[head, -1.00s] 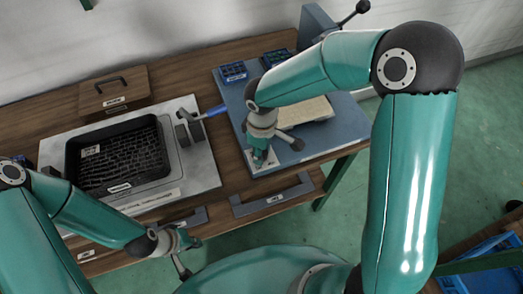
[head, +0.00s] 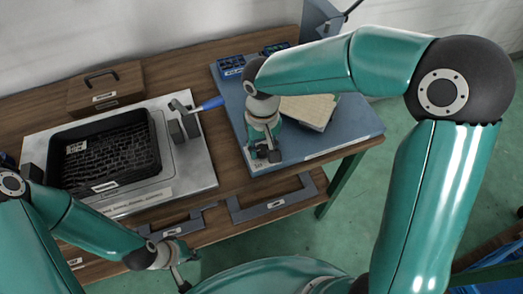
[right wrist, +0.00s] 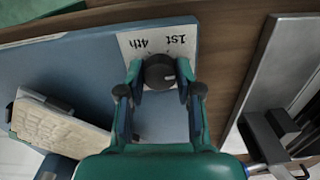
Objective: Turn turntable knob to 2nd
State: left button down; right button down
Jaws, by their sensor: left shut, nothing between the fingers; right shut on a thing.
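The black turntable knob (right wrist: 160,72) sits on a white label plate (right wrist: 130,42) at the edge of the blue panel. The plate's "1st" and "4th" marks show inverted in the right wrist view; the other marks are hidden. A small pale mark shows on the knob's right side. My right gripper (right wrist: 160,80) is shut on the knob, one finger on each side. In the head view my right gripper (head: 265,155) is over the blue panel's front left corner and hides the knob. My left gripper (head: 183,276) is shut and empty, low in front of the bench.
A black basket (head: 104,153) stands on a metal plate (head: 204,178) to the left, with a blue-handled lever (head: 208,104) beside it. A beige block (head: 308,110) lies on the blue panel (head: 350,128). A wooden box (head: 106,91) stands at the back.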

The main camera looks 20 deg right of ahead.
aim_at(262, 149)
jog(key=m+b, duration=0.3)
jog(key=m, duration=0.3)
jog(key=shift+w+m, duration=0.1)
jog(key=shift+m, duration=0.2)
jog(key=m+b, duration=0.1)
jog(key=m, duration=0.4)
jog(key=shift+r, duration=0.1)
jog(key=shift+m+b, duration=0.3)
jog(key=c, duration=0.8)
grip_release()
jog(key=shift+o, duration=0.2)
notch_tip(262, 149, up, 12)
